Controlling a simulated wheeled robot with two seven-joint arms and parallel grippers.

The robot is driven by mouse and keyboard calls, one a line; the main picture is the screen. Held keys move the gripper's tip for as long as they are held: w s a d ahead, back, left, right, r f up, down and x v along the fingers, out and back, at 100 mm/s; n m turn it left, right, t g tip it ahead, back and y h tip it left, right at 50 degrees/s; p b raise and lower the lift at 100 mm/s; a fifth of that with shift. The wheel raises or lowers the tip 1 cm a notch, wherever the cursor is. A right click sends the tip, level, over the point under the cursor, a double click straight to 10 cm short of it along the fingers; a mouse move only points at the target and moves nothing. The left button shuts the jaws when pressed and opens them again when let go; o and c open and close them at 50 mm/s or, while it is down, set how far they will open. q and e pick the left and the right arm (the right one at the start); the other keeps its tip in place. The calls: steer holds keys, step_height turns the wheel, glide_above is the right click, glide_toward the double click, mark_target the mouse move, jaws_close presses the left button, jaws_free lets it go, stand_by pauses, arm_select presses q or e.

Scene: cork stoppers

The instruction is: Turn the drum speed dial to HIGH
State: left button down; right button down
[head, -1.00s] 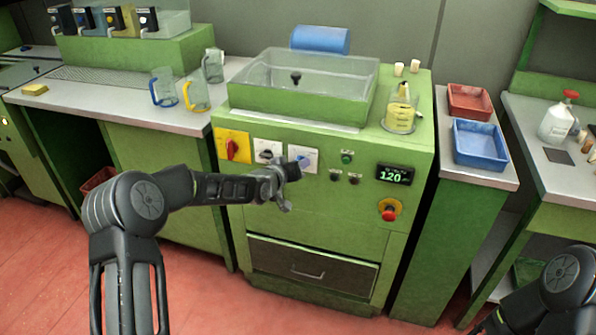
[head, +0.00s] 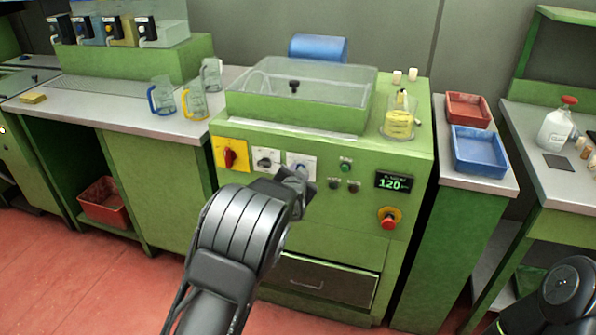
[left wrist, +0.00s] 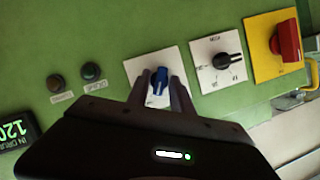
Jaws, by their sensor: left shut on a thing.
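The dial with the blue knob (left wrist: 158,80) sits on a white plate (head: 301,160) on the green machine's front. My left gripper (left wrist: 160,88) is shut on this blue knob, one finger on each side, in the left wrist view. In the head view the gripper (head: 301,176) is at the plate's lower edge, mostly hidden by my arm. A second dial with a black knob (head: 266,161) sits on the white plate beside it; it also shows in the left wrist view (left wrist: 230,63). The dial lettering is too small to read surely. My right gripper is out of view.
A red switch on a yellow plate (head: 230,154) is left of the dials. Small buttons (head: 345,165), a display reading 120 (head: 393,182) and a red stop button (head: 389,218) are to the right. A drawer (head: 320,280) is below.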

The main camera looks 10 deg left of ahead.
arm_select(q)
steer(key=shift+m+y, duration=0.7)
steer(key=shift+m, duration=0.5)
steer(key=shift+f+t, duration=0.1)
steer(key=shift+t, duration=0.2)
steer(key=c, duration=1.4)
jaws_free()
steer(key=shift+c, duration=0.2)
steer(key=v, duration=0.8)
